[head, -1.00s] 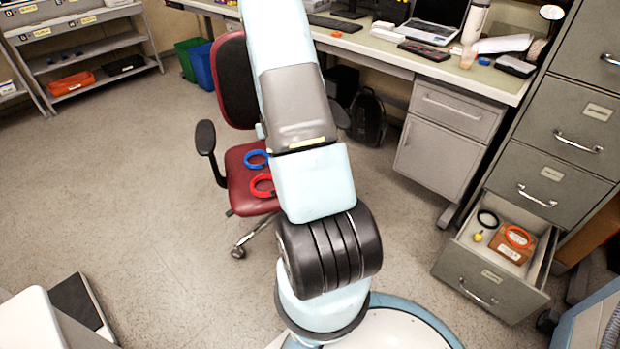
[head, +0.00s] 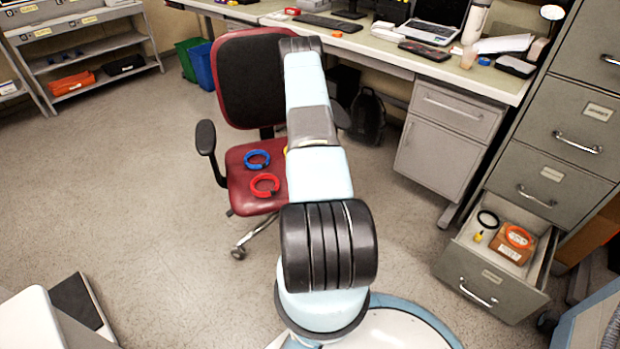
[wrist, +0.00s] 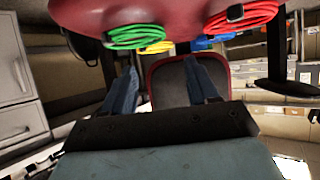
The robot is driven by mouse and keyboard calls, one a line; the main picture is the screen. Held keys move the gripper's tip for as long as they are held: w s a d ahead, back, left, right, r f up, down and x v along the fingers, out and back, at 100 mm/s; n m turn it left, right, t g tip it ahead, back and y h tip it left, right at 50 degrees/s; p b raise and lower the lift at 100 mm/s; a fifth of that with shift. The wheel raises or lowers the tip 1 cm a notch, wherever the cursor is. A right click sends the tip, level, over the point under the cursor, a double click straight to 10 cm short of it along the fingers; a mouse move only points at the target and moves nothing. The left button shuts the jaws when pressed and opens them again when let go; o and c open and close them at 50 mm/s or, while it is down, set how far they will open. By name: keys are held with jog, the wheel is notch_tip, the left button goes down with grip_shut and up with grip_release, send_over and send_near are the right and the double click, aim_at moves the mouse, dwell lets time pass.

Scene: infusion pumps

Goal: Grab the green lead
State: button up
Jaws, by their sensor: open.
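The green lead (wrist: 137,36) is a coiled loop on the red chair seat (wrist: 180,14), at the upper left of the wrist view. My arm hides it in the head view. My gripper (wrist: 165,84) is open and empty, its two fingers apart in front of the chair. The green lead appears above the left finger, with a visible gap. The gripper is hidden behind my arm in the head view.
A yellow lead (wrist: 158,47) lies beside the green one. A blue lead (head: 257,159) and a red lead (head: 265,185) lie on the seat's left part. The chair backrest (head: 262,80) stands behind. An open drawer (head: 490,285) holds other things at right.

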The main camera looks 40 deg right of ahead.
jog(key=x, duration=0.8)
jog(key=shift+w+d+f, duration=0.1)
jog(key=shift+w, duration=0.05)
jog(key=shift+x, duration=2.55)
jog(key=shift+w, duration=0.1)
